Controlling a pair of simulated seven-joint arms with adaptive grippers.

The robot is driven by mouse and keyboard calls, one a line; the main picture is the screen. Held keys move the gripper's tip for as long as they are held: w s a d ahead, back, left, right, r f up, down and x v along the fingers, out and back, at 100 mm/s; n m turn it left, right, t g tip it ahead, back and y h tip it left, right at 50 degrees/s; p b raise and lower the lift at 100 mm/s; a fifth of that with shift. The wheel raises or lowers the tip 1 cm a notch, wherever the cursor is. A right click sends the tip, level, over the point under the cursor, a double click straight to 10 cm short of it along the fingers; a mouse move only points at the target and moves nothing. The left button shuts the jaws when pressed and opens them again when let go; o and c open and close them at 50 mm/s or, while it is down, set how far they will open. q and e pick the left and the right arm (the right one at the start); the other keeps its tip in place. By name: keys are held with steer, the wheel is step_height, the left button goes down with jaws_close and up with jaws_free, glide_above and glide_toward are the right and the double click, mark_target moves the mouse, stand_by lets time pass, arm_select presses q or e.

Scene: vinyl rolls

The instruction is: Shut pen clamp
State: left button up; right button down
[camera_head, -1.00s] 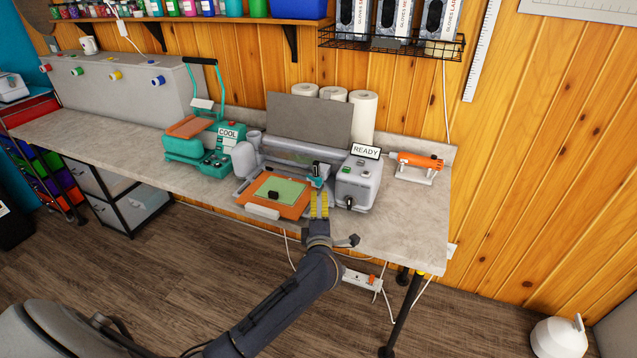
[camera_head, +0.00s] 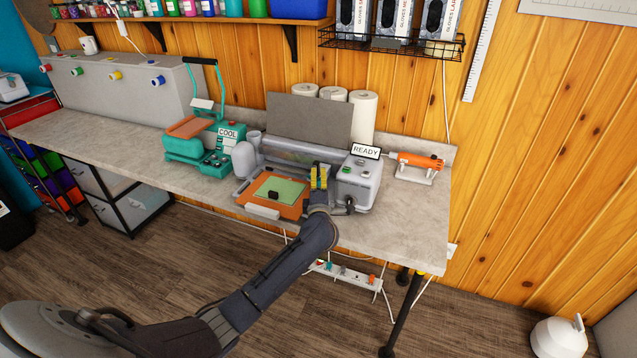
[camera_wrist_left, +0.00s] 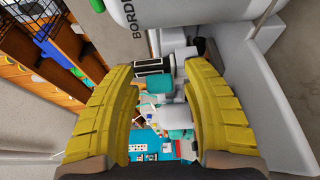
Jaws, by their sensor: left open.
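The grey cutting machine (camera_head: 357,185) with a READY sign stands on the bench. My left gripper (camera_head: 319,175), with yellow ribbed fingers, is at its carriage, just left of the control box, and hides most of the clamp in the head view. In the left wrist view the open gripper (camera_wrist_left: 165,100) has a teal clamp part (camera_wrist_left: 156,84) between its fingers, with a dark and white cylinder, probably the pen (camera_wrist_left: 154,67), beside it. I cannot tell whether the fingers touch the clamp, or how it is set. My right gripper is not in view.
An orange mat with a green sheet (camera_head: 286,188) lies in front of the machine. A teal press (camera_head: 200,150) marked COOL is at left, and an orange tool (camera_head: 415,160) on a stand at right. Paper rolls (camera_head: 362,115) stand behind. The bench front right is clear.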

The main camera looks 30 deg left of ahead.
arm_select(q)
jaws_close()
steer(key=shift+w+d+n+g+y, duration=0.1)
steer(key=shift+w+n+g+y, duration=0.25)
steer(key=shift+y, duration=0.2)
steer(key=shift+w+d+n+g+y, duration=0.1)
steer(key=shift+n+g+y, duration=0.15)
steer(key=shift+n+y, duration=0.25)
steer(key=shift+w+n+g+y, duration=0.3)
steer(key=shift+n+g+y, duration=0.4)
steer(key=shift+y, duration=0.15)
steer(key=shift+s+m, duration=0.1)
steer(key=shift+m, duration=0.15)
jaws_free()
